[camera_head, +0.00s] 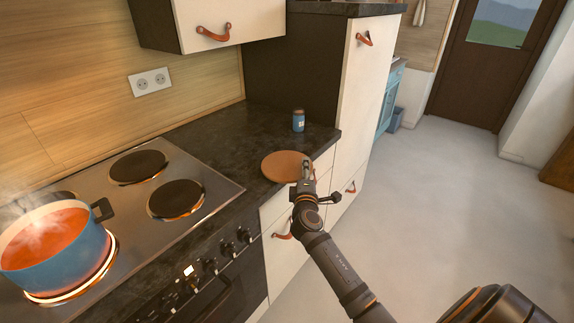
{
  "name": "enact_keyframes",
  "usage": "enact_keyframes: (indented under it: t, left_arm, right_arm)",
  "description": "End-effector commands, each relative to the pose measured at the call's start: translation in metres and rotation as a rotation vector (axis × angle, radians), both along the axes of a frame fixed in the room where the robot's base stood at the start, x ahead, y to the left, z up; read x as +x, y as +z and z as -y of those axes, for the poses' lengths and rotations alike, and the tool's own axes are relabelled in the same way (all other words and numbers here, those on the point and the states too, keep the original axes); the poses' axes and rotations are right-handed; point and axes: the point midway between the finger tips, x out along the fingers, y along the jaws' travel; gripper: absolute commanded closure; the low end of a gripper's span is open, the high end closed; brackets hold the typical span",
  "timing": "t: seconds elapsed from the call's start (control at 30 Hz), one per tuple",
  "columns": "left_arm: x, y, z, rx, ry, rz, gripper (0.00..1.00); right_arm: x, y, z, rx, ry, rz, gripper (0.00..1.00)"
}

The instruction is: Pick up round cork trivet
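The round cork trivet (280,165) is a flat brown disc. It lies on the dark countertop to the right of the stove, near the counter's front edge. My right gripper (306,168) comes in from the lower right and overlaps the trivet's right edge in the view. Its fingertips hide a small part of the rim. I cannot tell whether they touch it or whether the fingers are apart. The trivet looks flat on the counter. My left gripper is not in view.
A blue jar (298,121) stands behind the trivet. A steaming blue pot (62,262) of red liquid sits on a glowing burner at the left. A tall cabinet (352,110) bounds the counter on the right. Open floor (450,200) lies to the right.

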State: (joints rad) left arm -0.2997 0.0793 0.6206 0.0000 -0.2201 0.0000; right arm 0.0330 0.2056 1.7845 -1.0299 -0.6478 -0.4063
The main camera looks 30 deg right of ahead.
Motion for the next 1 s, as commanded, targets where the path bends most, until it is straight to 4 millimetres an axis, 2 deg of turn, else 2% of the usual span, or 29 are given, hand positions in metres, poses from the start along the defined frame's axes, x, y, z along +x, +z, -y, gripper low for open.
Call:
enact_keyframes:
  t: [0.1, 0.33, 0.67, 1.0]
  left_arm:
    - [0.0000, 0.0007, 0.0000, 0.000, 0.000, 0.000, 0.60]
    - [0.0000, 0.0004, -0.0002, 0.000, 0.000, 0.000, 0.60]
    - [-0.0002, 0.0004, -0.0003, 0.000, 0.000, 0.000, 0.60]
    - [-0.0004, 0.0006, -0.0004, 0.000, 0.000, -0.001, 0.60]
  right_arm:
    - [0.0102, -0.0007, 0.0069, 0.001, -0.001, -0.001, 0.55]
    - [0.0113, -0.0018, 0.0076, 0.001, -0.001, -0.002, 0.55]
    - [0.0111, -0.0018, 0.0074, 0.001, -0.001, -0.002, 1.00]
    - [0.0111, -0.0011, 0.0072, 0.001, -0.001, 0.000, 1.00]
